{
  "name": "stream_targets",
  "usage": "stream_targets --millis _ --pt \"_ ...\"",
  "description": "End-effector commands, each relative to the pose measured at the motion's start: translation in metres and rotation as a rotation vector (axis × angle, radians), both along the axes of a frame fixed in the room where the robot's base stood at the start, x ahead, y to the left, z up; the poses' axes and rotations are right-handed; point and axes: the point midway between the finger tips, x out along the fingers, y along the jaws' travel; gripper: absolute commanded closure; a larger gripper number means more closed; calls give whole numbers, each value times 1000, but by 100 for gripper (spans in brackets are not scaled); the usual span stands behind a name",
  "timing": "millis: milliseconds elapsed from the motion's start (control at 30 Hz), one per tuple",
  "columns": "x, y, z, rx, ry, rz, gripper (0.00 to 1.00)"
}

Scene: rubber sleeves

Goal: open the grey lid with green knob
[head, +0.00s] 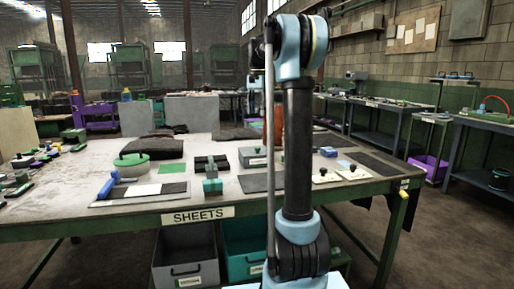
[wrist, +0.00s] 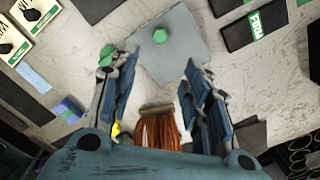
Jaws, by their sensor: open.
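In the wrist view, a flat grey lid (wrist: 185,57) with a green six-sided knob (wrist: 160,36) lies on the worktable beyond my fingertips. My gripper (wrist: 160,62) is open, its two blue-grey fingers spread to the left and right. The knob lies ahead of the gap between the fingertips, and I see no contact with it. A reddish-brown bundle of strands (wrist: 160,125) shows between the fingers, nearer the palm. Whether it touches them I cannot tell. In the head view my arm blocks part of the table, and I cannot make out this lid or my fingers there.
The worktable (head: 75,196) also carries a grey box (head: 255,157), a green round piece (head: 131,159), dark sheets (head: 154,147) and cream plates with black knobs (head: 353,174). In the wrist view, a dark tray with a green label (wrist: 252,26) lies right of the lid.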

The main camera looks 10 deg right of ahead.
Motion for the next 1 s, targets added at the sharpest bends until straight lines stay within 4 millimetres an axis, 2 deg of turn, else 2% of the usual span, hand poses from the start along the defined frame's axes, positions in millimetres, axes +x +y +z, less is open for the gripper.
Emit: stream_targets --millis 133,267,1000 --pt "2 0 -7 0 1 -3 56" --pt "2 0 -23 1 1 -3 56" --pt "1 0 -150 0 0 -2 56"
